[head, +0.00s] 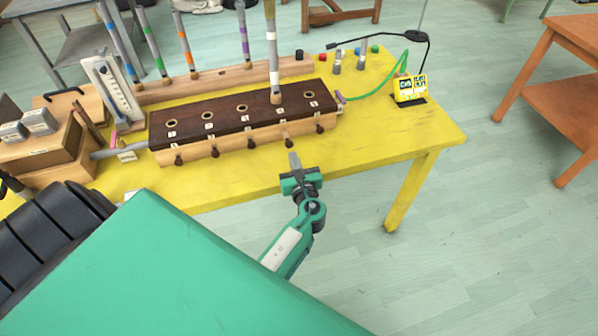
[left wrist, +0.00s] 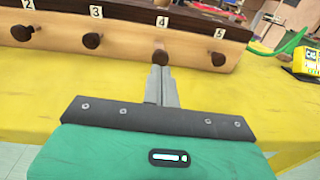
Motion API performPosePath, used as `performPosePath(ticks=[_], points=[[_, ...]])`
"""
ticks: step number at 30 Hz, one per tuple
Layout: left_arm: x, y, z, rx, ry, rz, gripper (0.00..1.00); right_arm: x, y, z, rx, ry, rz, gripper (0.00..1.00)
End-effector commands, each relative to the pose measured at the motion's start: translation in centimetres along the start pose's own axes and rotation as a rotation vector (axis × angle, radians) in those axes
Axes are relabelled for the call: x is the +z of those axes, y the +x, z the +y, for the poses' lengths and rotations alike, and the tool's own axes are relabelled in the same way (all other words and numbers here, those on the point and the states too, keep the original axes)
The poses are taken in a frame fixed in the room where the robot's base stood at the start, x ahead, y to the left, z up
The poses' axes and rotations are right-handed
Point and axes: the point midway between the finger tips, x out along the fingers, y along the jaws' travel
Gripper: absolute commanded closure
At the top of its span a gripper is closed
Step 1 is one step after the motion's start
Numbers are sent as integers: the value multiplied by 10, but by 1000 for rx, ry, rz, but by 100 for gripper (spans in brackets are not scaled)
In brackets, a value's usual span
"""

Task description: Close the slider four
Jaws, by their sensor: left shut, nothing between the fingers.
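A long wooden chest with a dark top (head: 225,118) and a pale front lies on the yellow table. Several dark round slider knobs line its front. Slider four's knob (head: 289,142) is second from the right and seems to stand out slightly more than its neighbours. In the left wrist view this knob (left wrist: 160,57) is under the label 4 (left wrist: 162,21). My left gripper (head: 294,158) is shut and empty. Its fingertips (left wrist: 161,72) point at knob four, just in front of it; I cannot tell whether they touch. My right gripper is not in view.
A grey-banded pipe (head: 272,50) stands at the fourth hole of the chest. Knob five (left wrist: 219,59) and knob three (left wrist: 92,40) flank knob four. A yellow display (head: 410,90) stands at the right on the yellow table (head: 385,140). The tabletop before the chest is clear.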

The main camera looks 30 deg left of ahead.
Motion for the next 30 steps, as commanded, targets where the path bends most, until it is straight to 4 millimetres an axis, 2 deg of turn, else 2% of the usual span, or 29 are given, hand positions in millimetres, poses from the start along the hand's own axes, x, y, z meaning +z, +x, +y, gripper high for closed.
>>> performPosePath(ticks=[1, 6, 20, 27, 30], points=[[2, 8, 0, 0, 0, -1, 100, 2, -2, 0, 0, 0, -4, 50], [1, 24, 0, 0, -1, 0, 100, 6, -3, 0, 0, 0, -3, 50], [0, 30, 0, 0, -1, 0, 100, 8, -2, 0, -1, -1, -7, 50], [2, 61, 2, -1, 0, -2, 100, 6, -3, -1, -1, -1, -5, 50], [1, 67, 3, 0, 0, -1, 100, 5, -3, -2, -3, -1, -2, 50]])
